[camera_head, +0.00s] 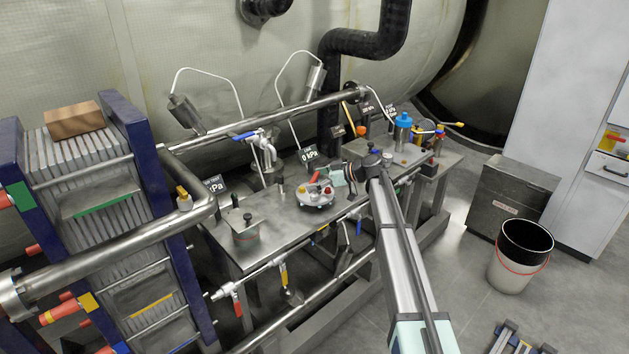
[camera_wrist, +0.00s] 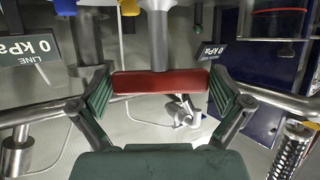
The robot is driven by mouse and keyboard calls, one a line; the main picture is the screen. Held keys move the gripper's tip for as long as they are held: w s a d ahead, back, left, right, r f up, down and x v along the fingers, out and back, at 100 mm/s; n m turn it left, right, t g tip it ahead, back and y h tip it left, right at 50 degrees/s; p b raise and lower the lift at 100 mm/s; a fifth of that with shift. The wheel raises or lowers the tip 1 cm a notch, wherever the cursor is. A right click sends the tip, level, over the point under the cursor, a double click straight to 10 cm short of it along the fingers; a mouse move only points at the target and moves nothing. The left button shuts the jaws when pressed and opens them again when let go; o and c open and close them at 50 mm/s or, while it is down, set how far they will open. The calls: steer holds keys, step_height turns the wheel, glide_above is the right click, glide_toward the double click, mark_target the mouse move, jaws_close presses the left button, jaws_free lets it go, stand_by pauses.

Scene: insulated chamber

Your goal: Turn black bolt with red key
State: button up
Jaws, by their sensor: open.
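The red key (camera_wrist: 160,84) shows in the wrist view as a red bar handle on a grey metal shaft. In the head view my gripper (camera_head: 338,178) is over the steel bench, beside a small red piece (camera_head: 316,177) that looks like the key's handle. Dark knobs stand on the bench, one at the left (camera_head: 248,218) and one farther back (camera_head: 280,187). I cannot tell which is the black bolt.
A round white plate with coloured knobs (camera_head: 315,196) sits on the steel bench (camera_head: 275,235) near my gripper. Pipes run behind and in front of the bench. A blue-capped canister (camera_head: 403,130) stands to the right. A bucket (camera_head: 520,260) is on the floor.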

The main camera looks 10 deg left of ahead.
steer(key=shift+d, duration=0.1)
steer(key=v, duration=1.2)
steer(key=shift+r, duration=0.1)
steer(key=shift+c, duration=0.4)
steer(key=c, duration=1.2)
